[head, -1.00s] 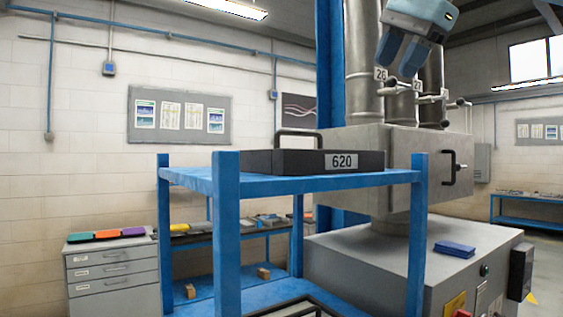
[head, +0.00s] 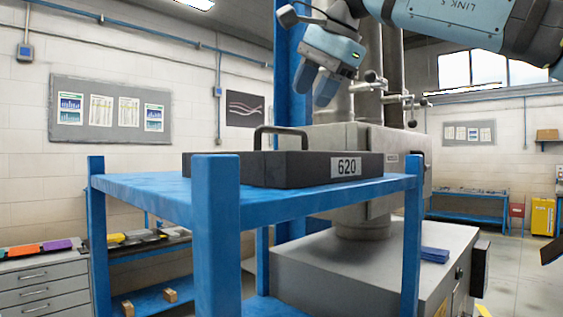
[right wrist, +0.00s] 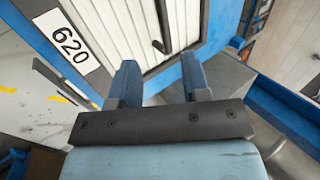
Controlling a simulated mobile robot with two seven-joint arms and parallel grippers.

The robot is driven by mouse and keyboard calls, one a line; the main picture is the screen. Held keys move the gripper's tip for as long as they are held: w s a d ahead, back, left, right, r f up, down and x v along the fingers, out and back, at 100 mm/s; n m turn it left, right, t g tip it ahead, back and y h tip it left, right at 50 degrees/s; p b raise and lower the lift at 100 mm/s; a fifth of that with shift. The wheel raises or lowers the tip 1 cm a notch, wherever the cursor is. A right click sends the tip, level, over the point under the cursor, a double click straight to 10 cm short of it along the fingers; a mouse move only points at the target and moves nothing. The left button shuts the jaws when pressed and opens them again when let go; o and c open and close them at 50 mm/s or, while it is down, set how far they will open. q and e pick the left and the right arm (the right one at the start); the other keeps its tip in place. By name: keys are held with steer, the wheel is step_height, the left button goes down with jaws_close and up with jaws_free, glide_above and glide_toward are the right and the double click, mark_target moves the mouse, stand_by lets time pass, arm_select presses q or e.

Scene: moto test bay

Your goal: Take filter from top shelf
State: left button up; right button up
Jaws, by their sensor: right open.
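The filter (head: 290,167) is a flat dark box with a black arched handle and a white 620 label. It lies on the top shelf (head: 135,190) of a blue rack. In the right wrist view the filter (right wrist: 118,32) shows its white pleated top, the handle and the label. My right gripper (head: 315,86) is open and empty, above the filter and apart from it, pointing down. Its two blue fingers also show in the right wrist view (right wrist: 160,78), with the handle ahead of them. My left gripper is not in view.
Blue rack posts (head: 216,235) rise slightly above the shelf at its corners. Behind the rack stands a grey machine (head: 345,265) with metal pipes and a blue pad (head: 435,254) on it. A grey drawer cabinet (head: 45,290) is at the left. The shelf left of the filter is bare.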

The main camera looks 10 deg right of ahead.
mark_target(286, 131)
steer(key=x, duration=0.3)
steer(key=shift+w+a+f, duration=0.2)
steer(key=shift+w, duration=0.1)
steer(key=shift+w+a+f+p, duration=0.15)
steer(key=shift+a+f+p, duration=0.2)
steer(key=shift+p, duration=0.15)
steer(key=x, duration=0.1)
steer(key=p+x, duration=0.1)
steer(key=x, duration=0.1)
steer(key=shift+a+f, duration=0.2)
steer(key=shift+a, duration=0.2)
steer(key=shift+w+a+f, duration=0.15)
steer(key=shift+w+f, duration=0.05)
steer(key=shift+f, duration=0.2)
steer(key=shift+c, duration=0.4)
steer(key=shift+s, duration=0.1)
jaws_close()
